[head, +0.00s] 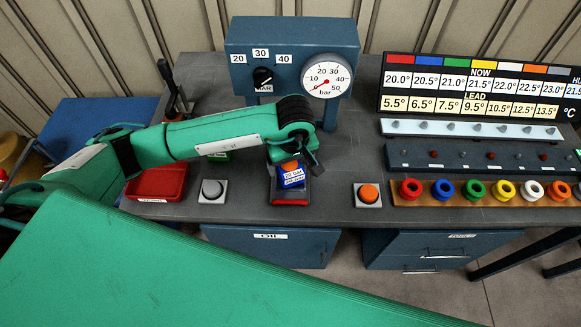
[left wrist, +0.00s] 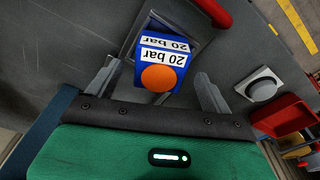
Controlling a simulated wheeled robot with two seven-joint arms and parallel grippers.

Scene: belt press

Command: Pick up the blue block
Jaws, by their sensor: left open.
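The blue block (head: 292,180) has white "20 bar" labels and an orange round spot on top. In the left wrist view the block (left wrist: 172,48) shows just ahead of and between the fingers. My left gripper (head: 298,165) is over the block's far side, pointing down. In the left wrist view the gripper (left wrist: 158,85) is open, with a finger to each side and visible room at both. Whether a finger touches the block cannot be told. My right gripper is in neither view.
A blue gauge box (head: 245,72) with a knob stands behind. A red tray (head: 155,184) and grey button (head: 212,190) lie left; an orange button (head: 368,193) lies right. Coloured rings on a wooden strip (head: 445,199) and a temperature board (head: 480,88) stand further right.

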